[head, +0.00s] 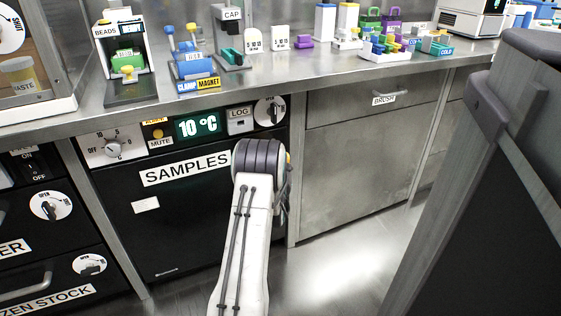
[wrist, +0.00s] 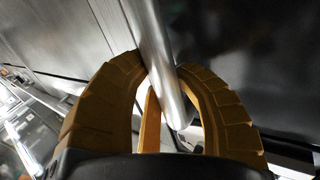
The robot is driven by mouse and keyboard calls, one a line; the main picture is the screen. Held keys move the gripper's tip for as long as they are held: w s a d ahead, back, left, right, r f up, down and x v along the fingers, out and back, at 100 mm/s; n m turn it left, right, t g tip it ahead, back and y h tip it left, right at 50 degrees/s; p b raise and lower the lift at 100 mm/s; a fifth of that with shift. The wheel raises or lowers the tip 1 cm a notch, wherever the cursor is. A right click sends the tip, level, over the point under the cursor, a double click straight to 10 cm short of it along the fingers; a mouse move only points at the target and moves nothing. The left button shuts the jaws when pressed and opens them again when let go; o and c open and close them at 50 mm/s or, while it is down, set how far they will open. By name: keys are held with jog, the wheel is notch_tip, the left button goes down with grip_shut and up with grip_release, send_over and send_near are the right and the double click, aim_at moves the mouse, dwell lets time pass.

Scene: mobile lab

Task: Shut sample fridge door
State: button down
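The sample fridge is a black unit under the counter with a green "10 °C" display (head: 197,126). Its black door (head: 190,245) bears a "SAMPLES" label (head: 186,168). The door front looks about in line with the cabinet; my arm covers its right part, and I cannot tell whether a small gap remains at that edge. In the head view my gripper is mostly hidden behind my wrist. In the wrist view my gripper's orange fingers (wrist: 165,72) curve in on both sides of a round metal handle bar (wrist: 150,30) and appear shut on it.
A metal cabinet with a "BRUSH" drawer (head: 350,104) stands right of the fridge. A black freezer unit (head: 50,255) is at left. A large dark panel with grey edging (head: 480,200) fills the right foreground. The floor (head: 345,265) between is clear. Lab items stand on the counter (head: 270,70).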

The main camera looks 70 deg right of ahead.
jog(key=shift+w, duration=0.3)
jog(key=c, duration=0.8)
grip_release()
jog(key=shift+w, duration=0.1)
jog(key=shift+c, duration=0.2)
jog(key=shift+a, duration=0.15)
jog(key=s+a, duration=0.2)
jog(key=a, duration=0.9)
jog(key=shift+a, duration=0.3)
jog(key=shift+s+r, duration=0.1)
